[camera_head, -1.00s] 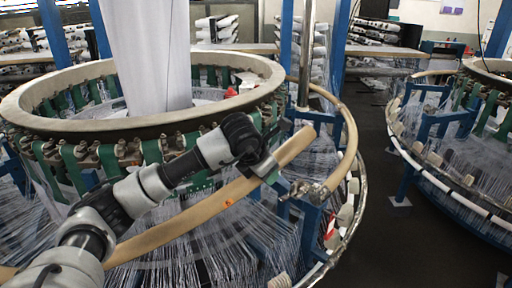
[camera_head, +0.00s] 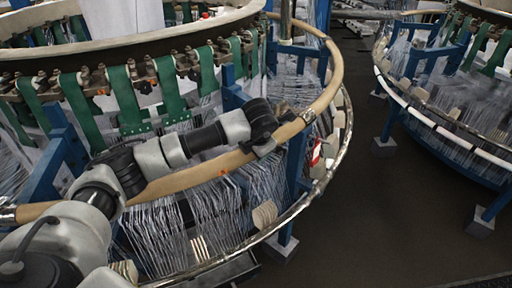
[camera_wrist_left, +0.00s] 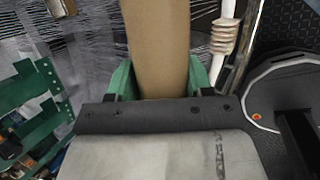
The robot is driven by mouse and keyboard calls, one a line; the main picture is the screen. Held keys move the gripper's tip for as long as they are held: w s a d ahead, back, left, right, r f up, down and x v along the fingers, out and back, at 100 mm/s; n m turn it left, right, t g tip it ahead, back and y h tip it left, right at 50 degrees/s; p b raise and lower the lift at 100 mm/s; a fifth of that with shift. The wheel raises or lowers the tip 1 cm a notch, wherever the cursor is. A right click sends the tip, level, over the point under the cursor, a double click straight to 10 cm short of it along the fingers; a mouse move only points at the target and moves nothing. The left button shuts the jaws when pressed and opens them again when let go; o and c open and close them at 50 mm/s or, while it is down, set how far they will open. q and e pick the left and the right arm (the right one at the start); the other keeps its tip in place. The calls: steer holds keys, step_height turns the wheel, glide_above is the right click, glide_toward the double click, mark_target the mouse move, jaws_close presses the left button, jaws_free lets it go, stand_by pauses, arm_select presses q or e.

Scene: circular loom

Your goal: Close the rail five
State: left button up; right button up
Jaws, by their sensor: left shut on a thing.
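The tan curved rail (camera_head: 193,177) runs across the front of the circular loom. Its right end meets the rail section (camera_head: 334,70) that curves round the loom's right side, at a metal joint (camera_head: 307,116); I see no clear gap there. My left gripper (camera_head: 268,147) is shut on the rail a little left of that joint. In the left wrist view the rail (camera_wrist_left: 157,45) sits between the two green fingers of my left gripper (camera_wrist_left: 158,82). My right gripper is not in view.
The loom's upper ring (camera_head: 130,43) with green straps (camera_head: 121,98) stands behind the rail. White threads fan out below it to the lower outer ring (camera_head: 330,169). A second loom (camera_head: 452,126) stands at right, with dark floor (camera_head: 375,215) between.

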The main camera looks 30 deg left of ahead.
arm_select(q)
steer(key=shift+s+d+f, duration=0.1)
steer(key=shift+s+f, duration=0.2)
steer(key=shift+f, duration=0.35)
steer(key=o, duration=1.3)
steer(key=shift+c, duration=0.2)
steer(key=shift+d+r, duration=0.1)
steer(key=shift+r, duration=0.5)
steer(key=v, duration=1)
steer(key=shift+b, duration=0.35)
